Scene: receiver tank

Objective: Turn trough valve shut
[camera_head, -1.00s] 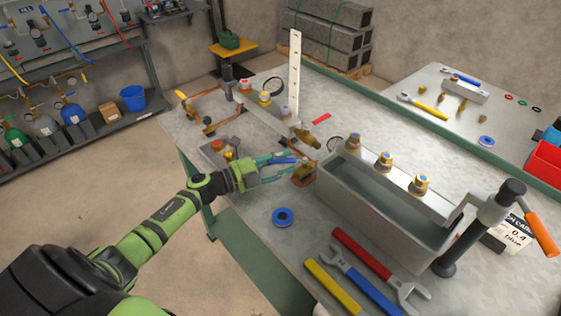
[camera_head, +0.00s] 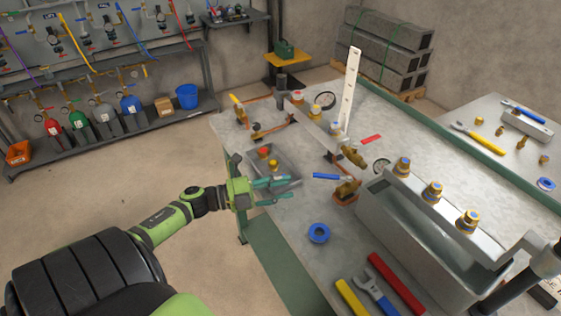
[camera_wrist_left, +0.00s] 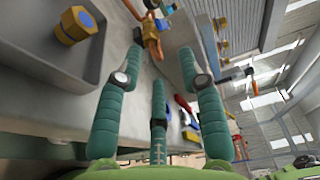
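The trough valve (camera_head: 346,188) is a brass valve on the table at the left end of the grey metal trough (camera_head: 408,240). Its blue lever (camera_head: 326,176) points left from the body, out over the table. My left gripper (camera_head: 287,191) has teal fingers, spread and empty, to the left of the lever tip and apart from it. In the left wrist view a brass valve body (camera_wrist_left: 153,36) shows ahead between the spread fingers, with a bit of blue beside it. My right gripper is not in view.
A grey tray (camera_head: 288,172) with brass fittings lies behind my left gripper. A blue ring (camera_head: 318,233) lies in front of the valve. Red (camera_head: 396,283), blue and yellow wrenches lie at the table's front. Brass fittings top the trough's bar. Open floor lies left of the table.

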